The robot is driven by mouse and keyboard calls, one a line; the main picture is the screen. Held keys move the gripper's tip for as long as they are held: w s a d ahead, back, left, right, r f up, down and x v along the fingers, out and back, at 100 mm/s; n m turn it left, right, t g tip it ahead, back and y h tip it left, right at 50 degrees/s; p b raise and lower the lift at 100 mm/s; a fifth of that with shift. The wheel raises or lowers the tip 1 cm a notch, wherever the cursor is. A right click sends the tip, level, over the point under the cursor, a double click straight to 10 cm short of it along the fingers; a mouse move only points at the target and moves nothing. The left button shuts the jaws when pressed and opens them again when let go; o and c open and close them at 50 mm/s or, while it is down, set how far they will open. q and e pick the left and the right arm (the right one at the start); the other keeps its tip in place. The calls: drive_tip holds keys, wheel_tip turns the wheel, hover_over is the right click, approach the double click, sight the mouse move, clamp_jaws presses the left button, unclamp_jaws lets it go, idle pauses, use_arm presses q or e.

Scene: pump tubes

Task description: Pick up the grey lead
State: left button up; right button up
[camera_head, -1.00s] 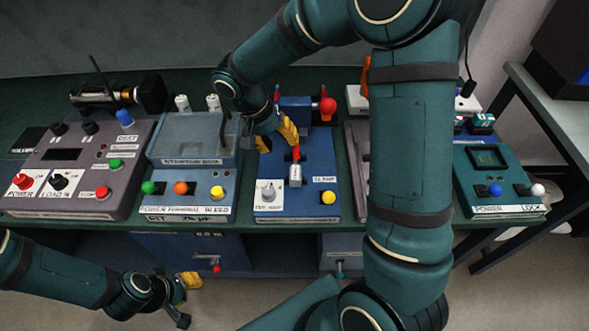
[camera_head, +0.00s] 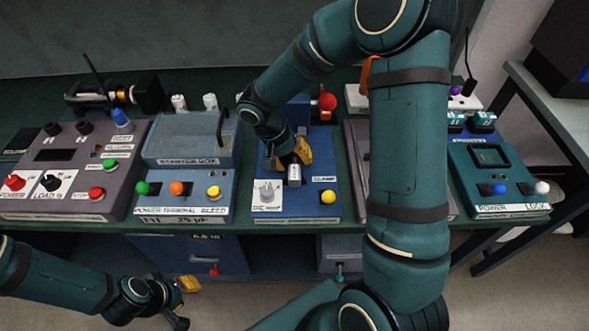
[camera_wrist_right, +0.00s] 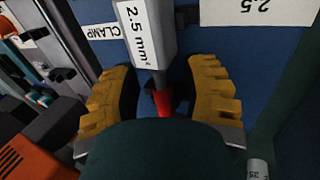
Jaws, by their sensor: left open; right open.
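A grey block (camera_head: 294,174) labelled 2.5 mm² in the right wrist view (camera_wrist_right: 137,30) is on the blue clamp unit (camera_head: 322,212). A narrower grey part and a red piece (camera_wrist_right: 164,102) run from it between my right fingers. I cannot tell for sure whether this is the grey lead. My right gripper (camera_head: 289,158) is open around the red piece, with a yellow-padded finger on each side in the wrist view (camera_wrist_right: 164,95); gaps show on both sides. My left gripper (camera_head: 184,303) is open and empty, low in front of the bench.
Left of the clamp unit are a grey-blue box (camera_head: 188,152) with a dark handle and a grey control panel (camera_head: 70,155) with knobs. A teal unit (camera_head: 492,180) stands at the right. A red ball (camera_head: 327,102) rises behind the clamp unit. My right arm hides part of the bench.

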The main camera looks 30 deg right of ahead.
clamp_jaws()
drive_tip(key=shift+r, duration=0.15)
wheel_tip(320, 180, up, 28)
drive_tip(key=p, duration=0.6)
